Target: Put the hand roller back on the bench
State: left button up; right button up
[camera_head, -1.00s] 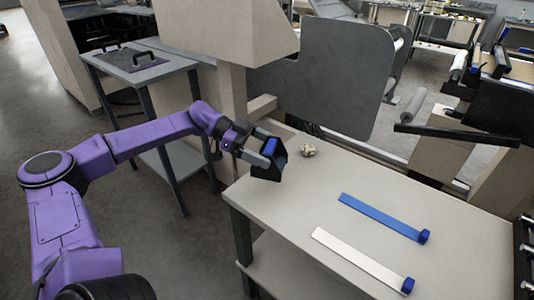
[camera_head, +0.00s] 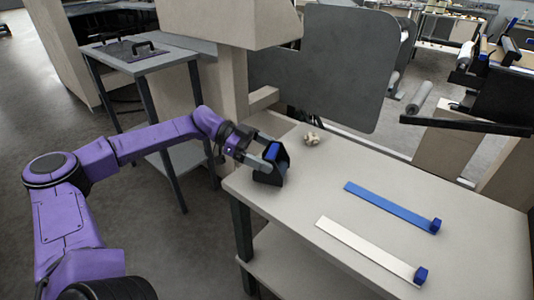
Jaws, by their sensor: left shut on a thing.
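My left gripper (camera_head: 262,152) reaches in from the left over the back left part of the pale bench (camera_head: 315,187). It is shut on a dark thing with a blue part, which I take to be the hand roller (camera_head: 270,178). The fingers cover part of it. Its lower end is at or just above the bench top; I cannot tell whether it touches. My right gripper is out of view.
A small beige lumpy object (camera_head: 312,139) lies just behind the held thing. A blue strip (camera_head: 390,206) and a white strip (camera_head: 365,248), each with a blue end block, lie to the right. A grey panel (camera_head: 330,65) stands behind. The bench middle is clear.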

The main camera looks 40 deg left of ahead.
pick_arm(q)
jog(key=shift+f+b, duration=0.45)
jog(key=shift+f, duration=0.15)
jog(key=shift+f, duration=0.25)
